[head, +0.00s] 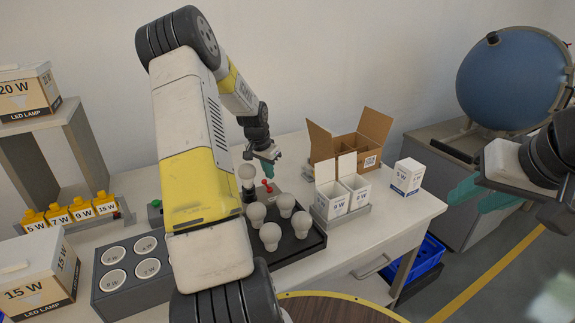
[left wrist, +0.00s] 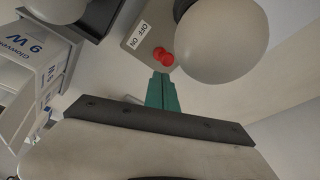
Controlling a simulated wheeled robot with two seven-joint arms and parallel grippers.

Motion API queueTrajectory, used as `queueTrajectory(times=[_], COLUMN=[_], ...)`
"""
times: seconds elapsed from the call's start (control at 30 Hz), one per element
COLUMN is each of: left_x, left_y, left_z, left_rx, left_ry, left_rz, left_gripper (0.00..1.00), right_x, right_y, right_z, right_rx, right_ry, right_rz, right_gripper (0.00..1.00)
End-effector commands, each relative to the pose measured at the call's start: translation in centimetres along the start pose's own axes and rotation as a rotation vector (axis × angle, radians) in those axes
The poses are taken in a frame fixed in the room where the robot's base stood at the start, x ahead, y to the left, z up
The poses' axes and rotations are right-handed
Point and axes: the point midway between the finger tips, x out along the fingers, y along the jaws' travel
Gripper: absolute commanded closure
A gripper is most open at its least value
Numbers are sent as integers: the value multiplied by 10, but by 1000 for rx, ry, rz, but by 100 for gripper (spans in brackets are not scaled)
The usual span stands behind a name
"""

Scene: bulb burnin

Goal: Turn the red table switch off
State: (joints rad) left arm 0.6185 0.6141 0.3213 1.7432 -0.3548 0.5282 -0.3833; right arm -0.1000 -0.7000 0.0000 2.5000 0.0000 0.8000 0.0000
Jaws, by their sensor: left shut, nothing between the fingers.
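The red switch (head: 267,186) stands on the table, behind the bulb tray, in the head view. In the left wrist view its red lever (left wrist: 163,57) rises from a grey plate with an OFF/ON label (left wrist: 138,35); I cannot tell which way it is set. My left gripper (head: 268,164) is shut and empty, its green fingertips (left wrist: 162,78) just short of the lever in the wrist view. Whether they touch it is unclear. My right gripper (head: 482,196) is at the far right, empty, with its teal fingers apart.
A white bulb (head: 246,172) stands right beside the switch and looms large in the left wrist view (left wrist: 222,42). Several bulbs stand in the dark tray (head: 312,243). White 9 W boxes (head: 332,200) and an open cardboard box (head: 372,128) stand to the right.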

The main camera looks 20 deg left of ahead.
Motion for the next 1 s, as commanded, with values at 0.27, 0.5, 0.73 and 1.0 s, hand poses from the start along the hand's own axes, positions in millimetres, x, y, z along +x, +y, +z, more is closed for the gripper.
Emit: queueTrajectory(times=[0.27,0.5,0.73,1.0], left_x=[-10,-15,-17,-56], left_y=[-1,-1,-1,-2], left_z=[-3,-5,-5,-5], left_rx=[0,-1,-1,-2], left_ry=[0,0,1,2], left_rz=[-1,-1,-1,-3], left_gripper=[100,100,100,100], right_x=[0,0,0,0], right_y=[0,0,0,0], right_z=[0,0,0,0], right_rx=[0,0,0,0], right_ry=[0,0,0,0], right_rz=[0,0,0,0], right_gripper=[64,64,64,64])
